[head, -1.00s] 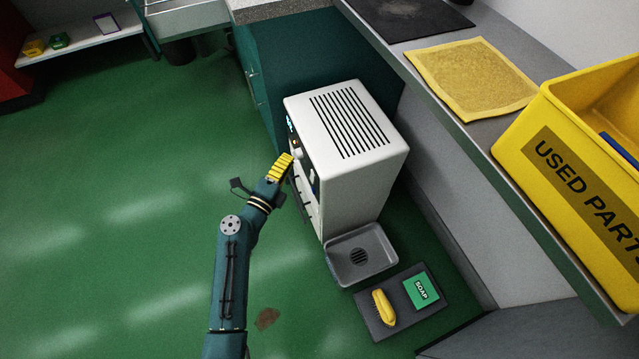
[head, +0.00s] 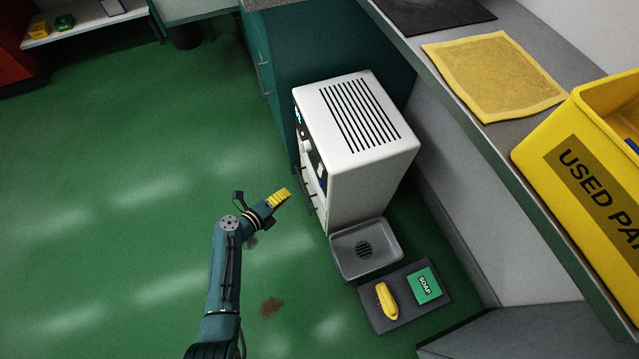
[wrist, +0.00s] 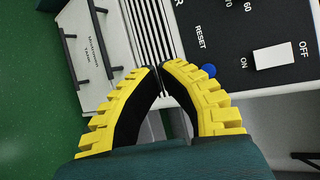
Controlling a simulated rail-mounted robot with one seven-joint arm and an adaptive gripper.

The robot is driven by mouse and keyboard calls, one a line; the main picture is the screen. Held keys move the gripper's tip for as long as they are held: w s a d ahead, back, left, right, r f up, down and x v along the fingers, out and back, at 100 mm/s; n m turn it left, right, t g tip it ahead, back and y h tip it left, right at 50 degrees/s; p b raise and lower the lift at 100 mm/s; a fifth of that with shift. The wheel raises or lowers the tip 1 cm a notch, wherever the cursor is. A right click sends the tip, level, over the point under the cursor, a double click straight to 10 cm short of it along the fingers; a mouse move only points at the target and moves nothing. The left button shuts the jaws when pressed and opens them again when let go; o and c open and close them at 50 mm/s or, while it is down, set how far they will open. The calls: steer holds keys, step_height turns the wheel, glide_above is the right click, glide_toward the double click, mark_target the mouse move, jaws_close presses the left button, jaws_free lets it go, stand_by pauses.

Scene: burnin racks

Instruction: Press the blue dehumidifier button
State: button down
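The dehumidifier (head: 372,165) is a white box with a slotted top, standing on the floor in the head view. Its dark control panel (wrist: 225,50) fills the upper right of the wrist view. The round blue button (wrist: 209,70) sits beside the word RESET, partly hidden behind my right-hand finger. My gripper (wrist: 160,68) has yellow ribbed fingers whose tips meet, with nothing between them. The tips appear left of the button, over the slotted grille (wrist: 150,30). In the head view my gripper (head: 288,192) is left of the dehumidifier's front, with a gap between them.
A white ON/OFF switch (wrist: 275,56) lies right of the button. The tank drawer (wrist: 92,50) has dark handles. A counter (head: 480,130) overhangs at right. Green floor at left is clear.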

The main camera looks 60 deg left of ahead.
steer(key=w+d, duration=0.1)
steer(key=w, duration=0.7)
steer(key=shift+w, duration=0.1)
stand_by(1.2)
steer(key=shift+w+d, duration=0.1)
steer(key=shift+w, duration=0.3)
steer(key=shift+w, duration=0.4)
stand_by(0.5)
steer(key=shift+s, duration=0.15)
steer(key=shift+s+p, duration=0.3)
steer(key=shift+s, duration=0.4)
steer(key=s, duration=0.3)
steer(key=s+p, duration=0.1)
steer(key=s, duration=0.1)
steer(key=shift+a, duration=0.35)
